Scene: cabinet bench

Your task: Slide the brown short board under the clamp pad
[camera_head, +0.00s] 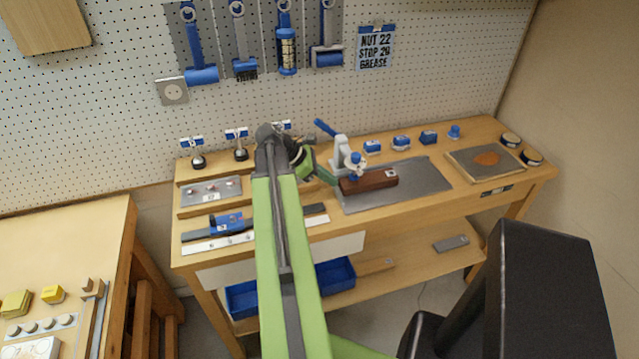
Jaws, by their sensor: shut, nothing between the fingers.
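The brown short board (377,182) lies on a grey mat (428,176) on the bench. A toggle clamp (341,150) with a blue handle stands just behind the board. Its blue-topped pad end (354,161) is over or just behind the board's back edge; I cannot tell whether they touch. My gripper (328,178) is shut and empty, its fingertips close to the board's left end. I cannot tell whether they touch it. My green arm hides part of the bench left of the mat.
Small blue blocks (401,142) stand along the bench back, right of the clamp. A framed panel (486,160) with an orange patch is at the right. Left of my arm are a grey tray (211,191) and a blue tool (228,222). A black block-like shape fills the lower right.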

